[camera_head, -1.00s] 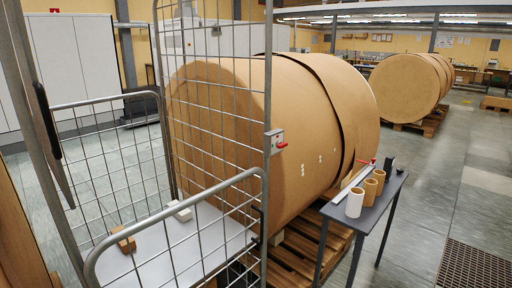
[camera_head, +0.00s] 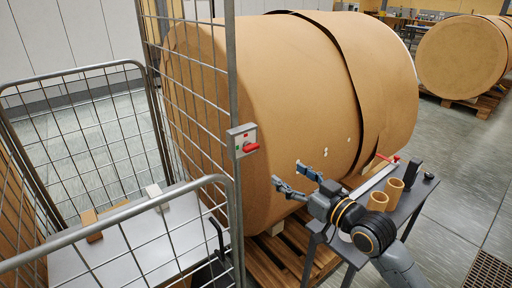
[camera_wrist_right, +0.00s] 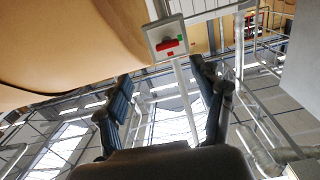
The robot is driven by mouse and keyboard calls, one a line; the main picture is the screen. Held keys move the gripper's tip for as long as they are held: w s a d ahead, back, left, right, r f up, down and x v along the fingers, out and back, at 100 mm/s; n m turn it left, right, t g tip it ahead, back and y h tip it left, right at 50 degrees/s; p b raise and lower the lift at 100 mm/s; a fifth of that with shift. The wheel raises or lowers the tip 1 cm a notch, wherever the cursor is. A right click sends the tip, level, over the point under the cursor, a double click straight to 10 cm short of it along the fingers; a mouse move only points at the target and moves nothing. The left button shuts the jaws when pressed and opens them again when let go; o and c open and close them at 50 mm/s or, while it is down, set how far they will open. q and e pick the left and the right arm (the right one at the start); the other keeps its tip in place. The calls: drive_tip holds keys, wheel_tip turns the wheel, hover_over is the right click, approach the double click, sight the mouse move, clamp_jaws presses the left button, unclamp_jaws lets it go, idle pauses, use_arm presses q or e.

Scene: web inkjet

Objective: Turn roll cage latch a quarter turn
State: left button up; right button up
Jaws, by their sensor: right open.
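The roll cage latch is a grey plate (camera_head: 236,137) on the cage's near upright post, with a red handle (camera_head: 250,147) lying roughly level. Its plate (camera_wrist_right: 157,33) and red handle (camera_wrist_right: 167,45) also show in the wrist view, with small green and red marks beside the handle. My right gripper (camera_head: 292,180) is open and empty, to the right of the latch and a little lower, apart from it. In the wrist view the latch appears beyond the gap between the fingers (camera_wrist_right: 163,80). My left gripper is out of view.
The wire roll cage (camera_head: 88,120) holds small blocks on its pale floor. A large brown roll (camera_head: 270,100) stands behind the latch on a pallet (camera_head: 270,262). A dark side table (camera_head: 412,198) with cardboard tubes (camera_head: 394,188) is under my right forearm.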

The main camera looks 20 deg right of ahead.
sight(253, 148)
drive_tip(key=p+x, duration=0.1)
drive_tip(key=x, duration=0.3)
drive_tip(key=r+p+x, duration=0.1)
drive_tip(key=x, duration=0.4)
drive_tip(key=a+p+x, duration=0.1)
drive_tip(key=x, duration=0.3)
drive_tip(key=shift+w+a+r, duration=0.1)
drive_tip(key=shift+a+r, duration=0.05)
drive_tip(key=shift+r, duration=0.2)
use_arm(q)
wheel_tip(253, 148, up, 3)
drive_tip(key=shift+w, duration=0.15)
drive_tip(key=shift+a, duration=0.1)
use_arm(e)
drive_tip(key=c, duration=1.1)
drive_tip(key=shift+c, duration=0.2)
